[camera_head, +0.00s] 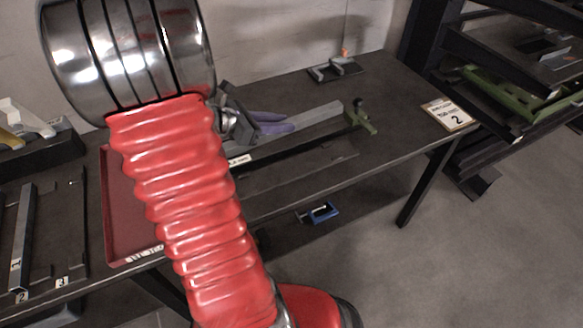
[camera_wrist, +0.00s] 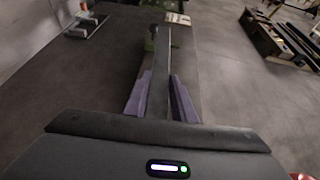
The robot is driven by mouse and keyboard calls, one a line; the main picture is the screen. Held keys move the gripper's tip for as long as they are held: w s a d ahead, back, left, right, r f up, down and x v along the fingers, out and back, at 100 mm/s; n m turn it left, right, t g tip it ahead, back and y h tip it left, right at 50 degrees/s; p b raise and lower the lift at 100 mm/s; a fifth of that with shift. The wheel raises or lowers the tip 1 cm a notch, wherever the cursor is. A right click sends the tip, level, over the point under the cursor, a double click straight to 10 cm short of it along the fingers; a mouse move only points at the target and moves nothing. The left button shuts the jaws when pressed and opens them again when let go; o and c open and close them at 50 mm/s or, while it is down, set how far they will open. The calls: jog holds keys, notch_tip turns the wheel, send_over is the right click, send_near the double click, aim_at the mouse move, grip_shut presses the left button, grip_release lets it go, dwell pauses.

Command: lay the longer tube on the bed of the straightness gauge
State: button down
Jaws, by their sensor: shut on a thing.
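My gripper (camera_head: 292,122) has purple fingers and is shut on a long grey tube (camera_head: 322,114) at the middle of the table. In the wrist view the tube (camera_wrist: 159,88) runs away from me between the two fingers (camera_wrist: 160,92). The straightness gauge (camera_head: 362,120), with a green end piece and a long dark bed, lies close along the tube. The green piece also shows left of the tube's far part in the wrist view. I cannot tell whether the tube touches the bed. My red arm hides the near end of the tube and part of the gauge.
A red tray (camera_head: 119,225) lies left of my arm. A numbered rack at the far left holds another grey bar (camera_head: 23,235). A card marked 2 (camera_head: 447,114) lies at the table's right end. A small clamp-like fixture (camera_head: 336,69) stands at the back. A green-shelved rack stands right.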

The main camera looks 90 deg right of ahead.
jog(key=a, duration=0.1)
jog(key=s+a+f, duration=0.1)
jog(key=f, duration=0.1)
jog(key=shift+s+a+m+y, duration=0.3)
jog(key=shift+a, duration=0.1)
jog(key=shift+f, duration=0.1)
send_over(286, 170)
jog(key=shift+f, duration=2.85)
jog(key=shift+f, duration=2.1)
jog(key=shift+f, duration=0.1)
